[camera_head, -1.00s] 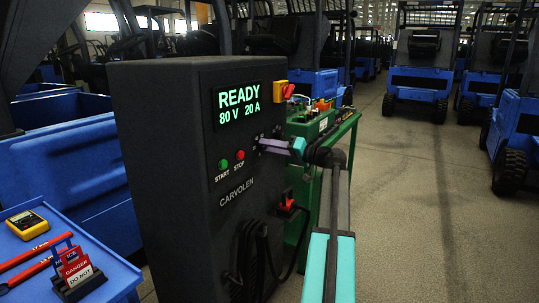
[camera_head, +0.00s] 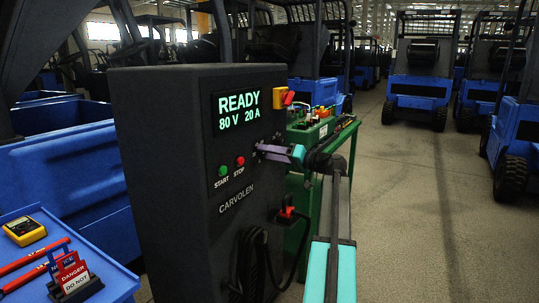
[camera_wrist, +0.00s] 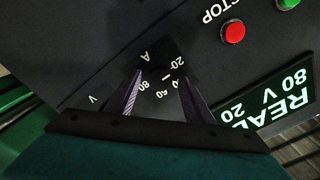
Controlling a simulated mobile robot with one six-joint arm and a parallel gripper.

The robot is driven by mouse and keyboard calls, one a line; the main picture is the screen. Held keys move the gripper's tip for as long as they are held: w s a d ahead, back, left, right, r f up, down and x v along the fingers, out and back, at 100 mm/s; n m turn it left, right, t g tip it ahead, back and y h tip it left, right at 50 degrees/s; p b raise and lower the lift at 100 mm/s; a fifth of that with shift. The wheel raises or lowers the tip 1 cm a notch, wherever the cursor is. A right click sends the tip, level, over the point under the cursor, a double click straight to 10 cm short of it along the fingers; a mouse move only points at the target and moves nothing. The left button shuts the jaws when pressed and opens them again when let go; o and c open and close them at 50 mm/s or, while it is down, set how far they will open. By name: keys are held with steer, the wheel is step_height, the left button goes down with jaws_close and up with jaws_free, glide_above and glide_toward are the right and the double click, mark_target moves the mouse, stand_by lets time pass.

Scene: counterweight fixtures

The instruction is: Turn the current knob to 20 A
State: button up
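The charger cabinet (camera_head: 160,170) stands upright, marked CARVOLEN. Its display (camera_head: 239,109) reads READY, 80 V 20 A. My gripper (camera_head: 259,147) reaches its front from the right, fingertips close to the panel beside the display. In the wrist view my gripper (camera_wrist: 161,80) has its two purple fingers apart, with the panel's scale figures showing between them. The current knob (camera_wrist: 167,52) seems to be the dark shape by the A mark and the 20, just beyond the fingertips; its edges are hard to make out. I cannot tell whether the fingers touch it.
Green START (camera_head: 223,171) and red STOP (camera_head: 240,161) buttons sit left of my gripper. A red-yellow switch (camera_head: 283,97) is above it, and a cable plug (camera_head: 287,214) below. A blue cart (camera_head: 112,278) with a meter stands front left.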

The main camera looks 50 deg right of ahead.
steer(key=p+v, duration=0.1)
steer(key=v, duration=1.2)
steer(key=shift+s+p, duration=0.3)
steer(key=shift+s, duration=0.1)
steer(key=shift+d, duration=0.1)
